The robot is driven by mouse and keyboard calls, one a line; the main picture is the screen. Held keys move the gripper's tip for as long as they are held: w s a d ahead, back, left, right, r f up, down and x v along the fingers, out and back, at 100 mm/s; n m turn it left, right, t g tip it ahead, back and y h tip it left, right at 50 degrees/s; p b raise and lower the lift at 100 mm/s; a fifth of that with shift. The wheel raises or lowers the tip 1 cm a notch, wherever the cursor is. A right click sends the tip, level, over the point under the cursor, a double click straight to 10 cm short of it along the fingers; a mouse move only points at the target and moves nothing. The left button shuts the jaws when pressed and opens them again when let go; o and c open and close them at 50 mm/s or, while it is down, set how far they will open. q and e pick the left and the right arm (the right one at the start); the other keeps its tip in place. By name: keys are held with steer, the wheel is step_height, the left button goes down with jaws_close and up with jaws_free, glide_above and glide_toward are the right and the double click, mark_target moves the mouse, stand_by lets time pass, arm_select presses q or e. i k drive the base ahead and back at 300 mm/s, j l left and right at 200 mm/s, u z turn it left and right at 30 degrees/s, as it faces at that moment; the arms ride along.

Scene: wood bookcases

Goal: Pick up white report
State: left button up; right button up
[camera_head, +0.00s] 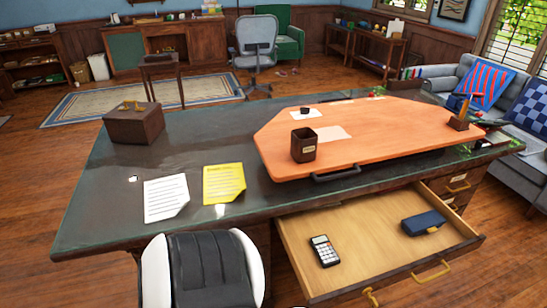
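The white report (166,198) is a sheet with printed lines. It lies flat on the dark desk top (105,200), near the front edge on the left side, with its lower right corner slightly curled. A similar yellow sheet (224,183) lies just to its right, a small gap apart. Nothing covers the white report. Neither of my grippers shows in the head view.
A black and white chair back (203,272) stands in front of the desk, below the sheets. An open drawer (300,265) juts out at right, holding a calculator (325,251) and a blue case (424,223). A brown box (134,124) sits behind the report.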

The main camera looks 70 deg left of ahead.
mark_target(165, 197)
steer(key=u, duration=3.05)
steer(key=i+j+z, duration=0.3)
steer(key=i+j, duration=0.1)
steer(key=j, duration=0.05)
